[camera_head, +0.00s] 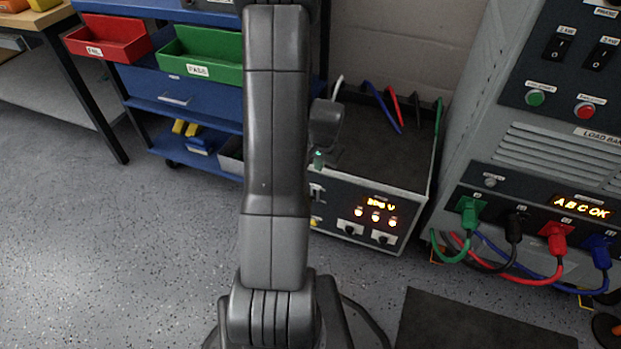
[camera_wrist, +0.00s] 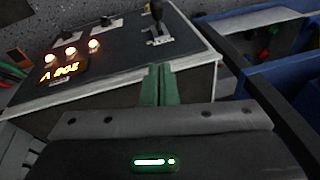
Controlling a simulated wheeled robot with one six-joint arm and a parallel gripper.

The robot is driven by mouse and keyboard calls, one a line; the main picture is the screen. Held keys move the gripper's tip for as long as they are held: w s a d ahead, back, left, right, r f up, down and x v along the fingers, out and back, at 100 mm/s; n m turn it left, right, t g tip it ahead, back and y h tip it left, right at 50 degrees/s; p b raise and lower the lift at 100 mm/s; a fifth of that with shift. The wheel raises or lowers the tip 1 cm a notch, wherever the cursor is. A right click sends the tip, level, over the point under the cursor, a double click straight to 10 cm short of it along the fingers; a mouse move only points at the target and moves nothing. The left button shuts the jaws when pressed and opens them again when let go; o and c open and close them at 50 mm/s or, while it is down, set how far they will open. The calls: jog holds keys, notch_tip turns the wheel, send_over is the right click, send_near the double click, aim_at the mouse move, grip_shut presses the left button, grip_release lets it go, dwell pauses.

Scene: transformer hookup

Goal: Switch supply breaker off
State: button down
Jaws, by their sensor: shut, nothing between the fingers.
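The supply box (camera_head: 345,196) is a dark-fronted unit on the floor with a lit orange display (camera_head: 381,203) and three lit orange lamps. In the wrist view its panel appears turned around, with the display (camera_wrist: 60,72) at left. A black breaker lever (camera_wrist: 157,32) on a pale plate shows there, beyond my fingertips. In the head view the breaker area is partly hidden by my arm. My gripper (camera_wrist: 158,70) has green fingers, shut and empty, close to the panel edge and apart from the lever. It also shows small in the head view (camera_head: 318,160).
The load bank (camera_head: 515,150) stands at right, with green, black, red and blue plugged cables and a lit "ABCOK" display (camera_head: 580,207). A blue cart (camera_head: 180,90) carries red (camera_head: 108,42) and green (camera_head: 208,57) bins. A dark mat (camera_head: 480,325) lies in front. Floor at left is clear.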

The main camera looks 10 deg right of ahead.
jog(key=shift+s, duration=0.1)
dwell(0.3)
jog(key=b+x, duration=0.1)
jog(key=x, duration=0.3)
jog(key=s+a+b+x, duration=0.1)
jog(key=b+x, duration=0.1)
jog(key=x, duration=0.2)
jog(key=b+x, duration=0.2)
jog(key=x, duration=0.2)
jog(key=shift+s+a+f, duration=0.2)
jog(key=shift+f, duration=0.05)
jog(key=shift+s+a+f, duration=0.2)
jog(key=shift+a+f, duration=0.1)
jog(key=shift+f, duration=0.1)
